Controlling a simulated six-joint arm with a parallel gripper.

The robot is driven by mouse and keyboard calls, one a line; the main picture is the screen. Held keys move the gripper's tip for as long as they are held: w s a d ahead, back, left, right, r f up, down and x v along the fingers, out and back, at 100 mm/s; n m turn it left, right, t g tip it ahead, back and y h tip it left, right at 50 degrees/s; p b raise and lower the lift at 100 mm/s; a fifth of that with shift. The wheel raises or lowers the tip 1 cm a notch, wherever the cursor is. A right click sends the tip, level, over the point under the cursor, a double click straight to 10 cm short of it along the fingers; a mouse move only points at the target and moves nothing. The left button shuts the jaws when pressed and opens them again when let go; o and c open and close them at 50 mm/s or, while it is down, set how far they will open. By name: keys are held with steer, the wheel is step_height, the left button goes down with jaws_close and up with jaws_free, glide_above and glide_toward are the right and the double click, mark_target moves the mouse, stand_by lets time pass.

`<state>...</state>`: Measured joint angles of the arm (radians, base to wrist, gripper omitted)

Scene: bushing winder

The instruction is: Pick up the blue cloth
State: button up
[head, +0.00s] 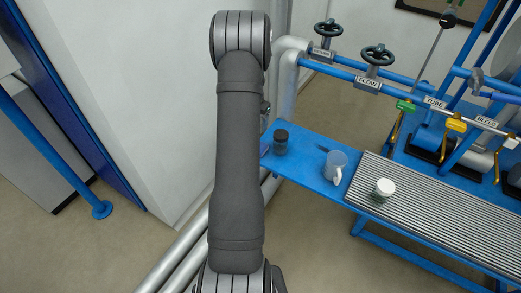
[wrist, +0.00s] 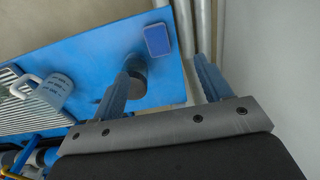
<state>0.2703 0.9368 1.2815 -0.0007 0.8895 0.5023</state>
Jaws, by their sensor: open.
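A small dark-blue, rounded rectangular item (wrist: 157,39), which looks like the folded blue cloth, lies at the corner of the blue table (wrist: 105,45) in the wrist view. In the head view a sliver of blue (head: 265,149) beside my arm may be the same item. My gripper (wrist: 167,62) is open, with its two blue fingers spread wide and nothing between them. In the wrist view the item lies beyond the fingertips, between them in the picture and apart from them. My arm hides the gripper in the head view.
A dark-lidded jar (head: 281,142) stands on the table, partly behind my left finger in the wrist view. A translucent mug (head: 335,165) stands further right, and a white-lidded jar (head: 383,190) stands on the ribbed conveyor (head: 430,220). Pipes (wrist: 201,25) run past the table's end.

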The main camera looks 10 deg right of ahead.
step_height(320, 180, down, 11)
steer(key=shift+r, duration=0.1)
steer(key=shift+d+f, duration=0.2)
steer(key=shift+f, duration=0.7)
steer(key=shift+d+f, duration=0.25)
steer(key=shift+f, duration=0.7)
steer(key=shift+d+f, duration=0.2)
steer(key=shift+f, duration=0.7)
steer(key=c, duration=1.1)
steer(key=shift+o, duration=0.2)
steer(key=shift+r, duration=0.1)
step_height(320, 180, up, 18)
